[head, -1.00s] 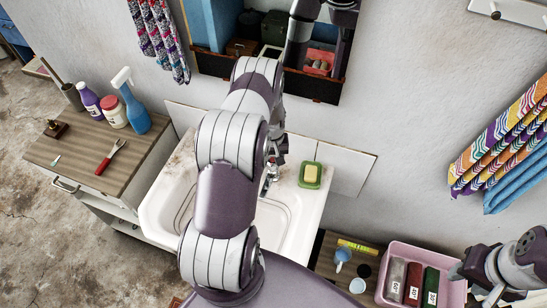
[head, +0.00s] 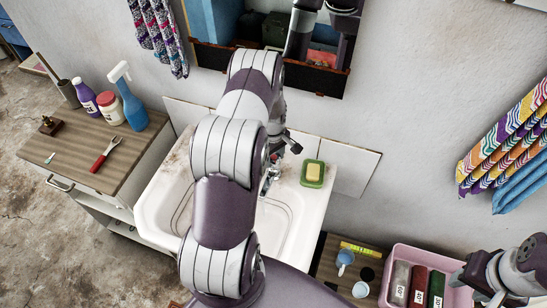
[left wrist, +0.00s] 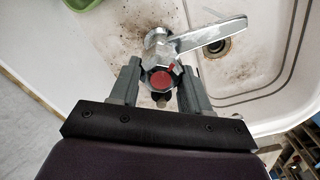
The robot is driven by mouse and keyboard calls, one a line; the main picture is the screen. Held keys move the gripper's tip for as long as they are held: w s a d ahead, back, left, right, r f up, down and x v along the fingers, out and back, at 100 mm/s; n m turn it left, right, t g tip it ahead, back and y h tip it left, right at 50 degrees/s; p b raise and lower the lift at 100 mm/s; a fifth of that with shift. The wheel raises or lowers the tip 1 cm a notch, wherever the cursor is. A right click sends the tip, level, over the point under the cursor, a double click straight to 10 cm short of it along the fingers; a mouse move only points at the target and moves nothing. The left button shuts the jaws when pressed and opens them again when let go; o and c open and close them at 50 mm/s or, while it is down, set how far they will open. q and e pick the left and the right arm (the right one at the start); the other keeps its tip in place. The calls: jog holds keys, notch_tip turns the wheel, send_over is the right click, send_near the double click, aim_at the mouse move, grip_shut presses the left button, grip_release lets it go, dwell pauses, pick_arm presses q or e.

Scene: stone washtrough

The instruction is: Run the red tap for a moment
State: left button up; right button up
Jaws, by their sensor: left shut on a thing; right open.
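The tap with its round red cap (left wrist: 161,80) stands at the back of the white washtrough (head: 162,205). In the left wrist view its metal spout (left wrist: 212,37) points right over the basin, near the drain (left wrist: 217,47). My left gripper (left wrist: 160,84) has one finger on each side of the tap head and is shut on it. In the head view my left arm hides most of the tap, with the spout (head: 269,180) showing below the gripper. I cannot make out any running water. My right gripper (head: 482,298) is open at the lower right, beside a pink bin.
A green soap dish (head: 313,173) with yellow soap sits on the trough's right rim. A cabinet top (head: 70,152) at left holds bottles and a red-handled tool. The pink bin (head: 398,252) holds several labelled items.

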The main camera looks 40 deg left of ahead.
pick_arm(q)
jog(key=shift+n+b, duration=0.85)
jog(key=shift+n, duration=1.45)
jog(key=shift+r, duration=0.1)
jog(key=shift+w, duration=0.1)
jog(key=o, duration=1.1)
jog(key=shift+c, duration=0.2)
jog(key=shift+d, duration=0.25)
jog(key=shift+a+r, duration=0.1)
notch_tip(320, 180, up, 13)
jog(key=b, duration=0.3)
jog(key=shift+f, duration=0.2)
jog(key=shift+w, duration=0.15)
